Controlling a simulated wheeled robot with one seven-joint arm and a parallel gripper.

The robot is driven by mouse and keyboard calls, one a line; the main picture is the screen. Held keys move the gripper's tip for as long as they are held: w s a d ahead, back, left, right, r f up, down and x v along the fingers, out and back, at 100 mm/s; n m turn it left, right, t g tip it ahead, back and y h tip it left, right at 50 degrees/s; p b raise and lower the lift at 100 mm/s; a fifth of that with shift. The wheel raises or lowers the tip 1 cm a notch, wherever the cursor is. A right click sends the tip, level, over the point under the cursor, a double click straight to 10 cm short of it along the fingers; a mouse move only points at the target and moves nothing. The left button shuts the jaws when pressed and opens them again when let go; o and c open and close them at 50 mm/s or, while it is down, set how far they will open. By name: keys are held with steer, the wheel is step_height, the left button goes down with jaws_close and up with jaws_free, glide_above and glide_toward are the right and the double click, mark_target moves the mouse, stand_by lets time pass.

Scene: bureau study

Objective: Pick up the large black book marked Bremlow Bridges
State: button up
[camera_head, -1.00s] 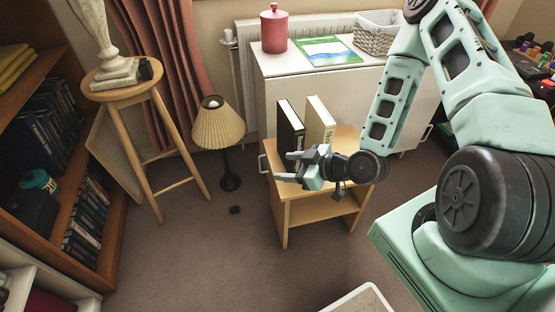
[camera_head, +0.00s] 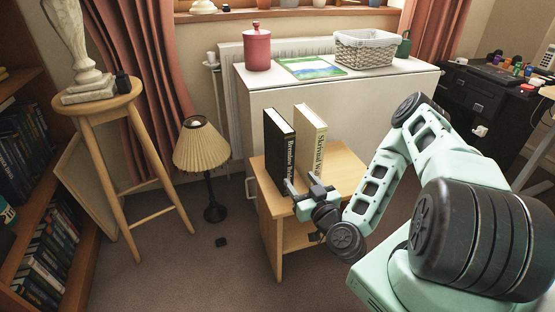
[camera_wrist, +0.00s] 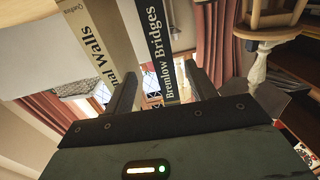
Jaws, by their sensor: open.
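The large black book (camera_head: 280,150) marked Bremlow Bridges stands upright on a small wooden side table (camera_head: 345,165), its lettered spine facing my arm. A cream book (camera_head: 310,145) stands upright just to its right. My gripper (camera_head: 302,184) is open and empty, low in front of the two spines. In the wrist view, the black book's spine (camera_wrist: 160,50) appears between my two fingers (camera_wrist: 163,92), and the cream book (camera_wrist: 102,40) lies to the left, beyond the left finger. I cannot tell how deep the fingertips reach beside the black book.
A white cabinet (camera_head: 370,110) behind the table bears a red canister (camera_head: 257,50), a green-blue booklet (camera_head: 310,68) and a basket (camera_head: 366,52).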

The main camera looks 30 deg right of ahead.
mark_target(290, 167)
steer(key=w+b, duration=0.2)
steer(key=w, duration=0.2)
steer(key=shift+w+d+f+b, duration=0.15)
steer(key=shift+w+d+b, duration=0.05)
steer(key=shift+d+b, duration=0.2)
steer(key=shift+w+r+p, duration=0.25)
steer(key=shift+w+p, duration=0.05)
steer(key=shift+w, duration=0.1)
steer(key=shift+w+d+f+p, duration=0.1)
steer(key=shift+w+d+p, duration=0.15)
steer(key=shift+w, duration=0.3)
steer(key=shift+w+d+f+p, duration=0.1)
steer(key=shift+w+p, duration=0.15)
steer(key=shift+w, duration=0.3)
steer(key=w, duration=0.3)
steer(key=w+b, duration=0.1)
steer(key=shift+w+d+f, duration=0.1)
steer(key=shift+w+d, duration=0.25)
steer(key=shift+w, duration=0.05)
jaws_close()
